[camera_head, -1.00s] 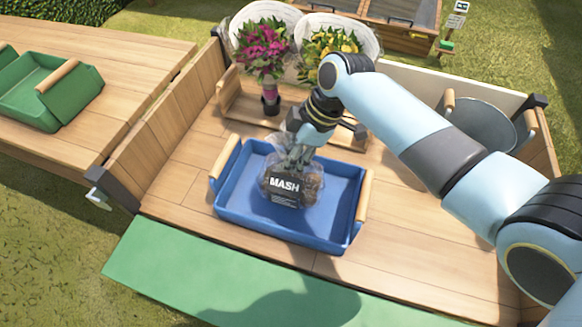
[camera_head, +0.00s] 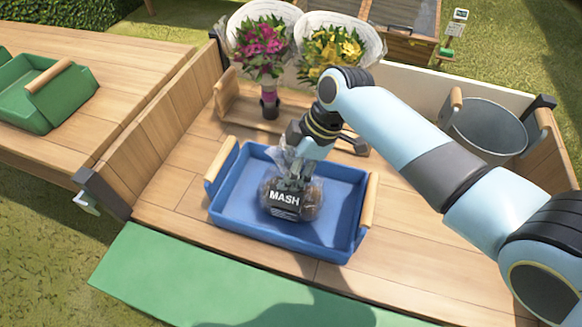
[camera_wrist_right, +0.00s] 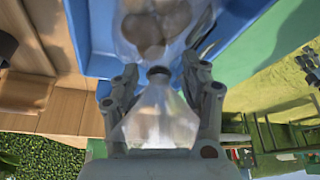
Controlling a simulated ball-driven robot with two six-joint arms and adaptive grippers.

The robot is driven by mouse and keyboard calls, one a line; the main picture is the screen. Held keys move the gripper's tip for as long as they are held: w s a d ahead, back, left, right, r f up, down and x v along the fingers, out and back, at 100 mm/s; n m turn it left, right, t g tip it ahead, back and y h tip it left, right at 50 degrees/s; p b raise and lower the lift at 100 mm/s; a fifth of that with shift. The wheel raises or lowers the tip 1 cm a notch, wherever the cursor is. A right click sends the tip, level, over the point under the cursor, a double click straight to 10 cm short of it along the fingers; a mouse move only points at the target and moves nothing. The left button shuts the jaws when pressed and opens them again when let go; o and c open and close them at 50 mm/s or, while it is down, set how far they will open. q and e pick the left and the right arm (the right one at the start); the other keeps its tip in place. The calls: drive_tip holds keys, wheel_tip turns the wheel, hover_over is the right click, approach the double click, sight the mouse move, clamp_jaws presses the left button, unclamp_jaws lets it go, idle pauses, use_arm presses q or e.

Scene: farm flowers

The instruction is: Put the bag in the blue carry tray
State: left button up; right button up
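The bag (camera_head: 292,203) is clear plastic with dark round contents and a black MASH label. It sits upright inside the blue carry tray (camera_head: 235,232), left of its middle, and seems to rest on the floor. My right gripper (camera_head: 293,178) is right above it, at its gathered top. In the right wrist view, the two fingers (camera_wrist_right: 160,78) stand apart on either side of the bag's tied neck, with visible gaps. The bag's flared top lies between them, and its body (camera_wrist_right: 155,25) is beyond the tips. My left gripper is not in view.
Pink (camera_head: 262,48) and yellow (camera_head: 332,48) bouquets stand in a wooden holder (camera_head: 235,100) behind the tray. A grey metal tub (camera_head: 485,128) is at the back right. A green tray (camera_head: 40,95) sits on the left table. Bare boards lie right of the blue tray.

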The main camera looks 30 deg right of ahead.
drive_tip(key=p+v, duration=0.3)
drive_tip(key=v, duration=0.9)
drive_tip(key=shift+r, duration=0.15)
